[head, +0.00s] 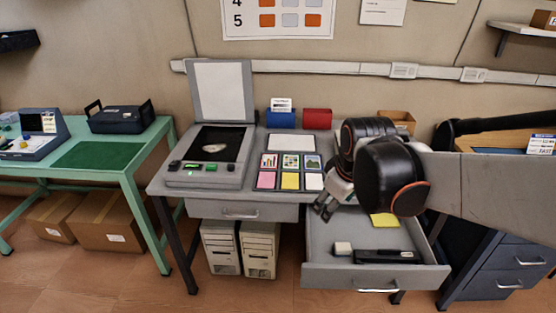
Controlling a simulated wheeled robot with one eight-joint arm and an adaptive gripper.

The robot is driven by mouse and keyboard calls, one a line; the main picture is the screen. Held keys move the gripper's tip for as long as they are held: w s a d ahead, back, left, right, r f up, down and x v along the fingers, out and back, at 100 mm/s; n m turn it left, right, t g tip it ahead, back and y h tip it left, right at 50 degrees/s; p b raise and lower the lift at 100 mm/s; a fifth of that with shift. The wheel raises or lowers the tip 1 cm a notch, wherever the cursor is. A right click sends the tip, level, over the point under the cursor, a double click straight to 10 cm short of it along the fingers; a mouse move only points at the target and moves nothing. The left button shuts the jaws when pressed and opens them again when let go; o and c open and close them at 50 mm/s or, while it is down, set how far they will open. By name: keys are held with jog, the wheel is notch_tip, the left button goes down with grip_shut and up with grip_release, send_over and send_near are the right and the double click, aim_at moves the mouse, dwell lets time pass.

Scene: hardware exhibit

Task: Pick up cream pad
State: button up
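A pale, cream-white pad (314,182) lies flat on the grey desk, at the right end of a row with a pink pad (266,180) and a yellow pad (290,181). My gripper (323,212) points down just right of and in front of the pale pad, near the desk's front edge and over the back left of the open drawer. Its fingertips look apart, with nothing visible between them. A small cream-topped block (342,248) lies in the drawer, below and apart from my gripper.
The open drawer (320,276) also holds a black case (386,256) and a yellow pad (384,219), partly hidden by my arm. Picture cards (290,161) lie behind the pad row. A scanner with a raised lid (222,92) stands at left. A green table (140,150) is farther left.

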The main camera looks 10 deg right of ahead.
jog(key=shift+w+d+f+n, duration=0.6)
jog(key=shift+w+d+f, duration=0.15)
jog(key=shift+w, duration=0.35)
jog(key=n+g, duration=0.4)
jog(key=n, duration=0.4)
send_over(343, 246)
jog(key=f, duration=2.5)
jog(key=shift+w+d+f, duration=0.15)
jog(key=shift+w+f, duration=0.1)
jog(key=shift+w, duration=0.15)
jog(key=shift+s+f+b, duration=0.15)
jog(key=shift+f+b, duration=0.65)
jog(key=shift+f, duration=0.6)
jog(key=shift+s+f+b, duration=0.15)
jog(key=shift+f+b, duration=0.65)
jog(key=shift+f, duration=0.55)
jog(key=shift+r, duration=0.1)
jog(key=c, duration=1.1)
